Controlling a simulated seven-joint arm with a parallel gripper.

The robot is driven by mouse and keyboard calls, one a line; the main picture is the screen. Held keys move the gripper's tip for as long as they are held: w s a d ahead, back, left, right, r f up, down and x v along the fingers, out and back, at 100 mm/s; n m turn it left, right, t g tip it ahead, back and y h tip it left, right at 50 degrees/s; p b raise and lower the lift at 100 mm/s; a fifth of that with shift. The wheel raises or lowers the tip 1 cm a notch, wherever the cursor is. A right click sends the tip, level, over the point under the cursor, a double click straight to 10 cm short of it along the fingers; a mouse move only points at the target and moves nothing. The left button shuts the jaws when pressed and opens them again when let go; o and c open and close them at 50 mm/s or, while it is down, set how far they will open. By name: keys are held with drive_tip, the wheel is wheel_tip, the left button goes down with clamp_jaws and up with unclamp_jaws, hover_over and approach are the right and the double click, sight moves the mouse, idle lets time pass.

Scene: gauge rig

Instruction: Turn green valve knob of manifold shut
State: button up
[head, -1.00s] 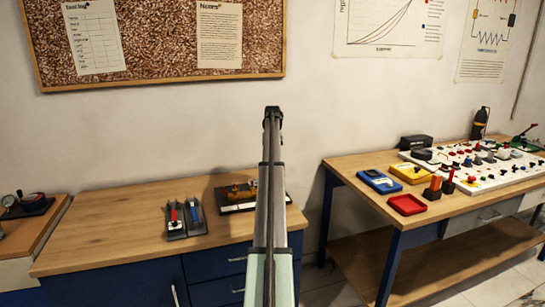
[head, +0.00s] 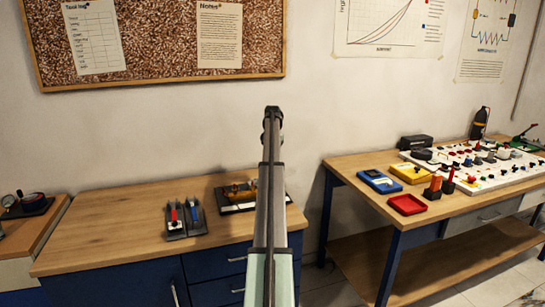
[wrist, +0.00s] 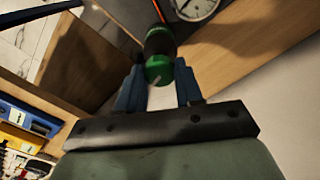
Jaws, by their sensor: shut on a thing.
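In the wrist view, the green valve knob (wrist: 159,70) has a pale line on it and a dark upper part. My gripper (wrist: 158,90), with blue fingers, is shut on it, one finger on each side. In the head view, the brass manifold (head: 240,190) sits on a dark base on the left wooden bench, partly hidden behind my arm. My gripper and the green knob are hidden there. A round white gauge dial (wrist: 195,5) is cut off at the top of the wrist view.
The left bench top (head: 110,225) is otherwise mostly clear. A second bench at the right holds a red tray (head: 407,205), boxes and a white panel (head: 480,168).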

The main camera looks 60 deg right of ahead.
drive_tip(key=shift+m, duration=1.1)
drive_tip(key=o, duration=1)
drive_tip(key=shift+o, duration=0.2)
drive_tip(key=shift+r, duration=0.1)
wheel_tip(320, 180, up, 14)
drive_tip(key=shift+f, duration=0.2)
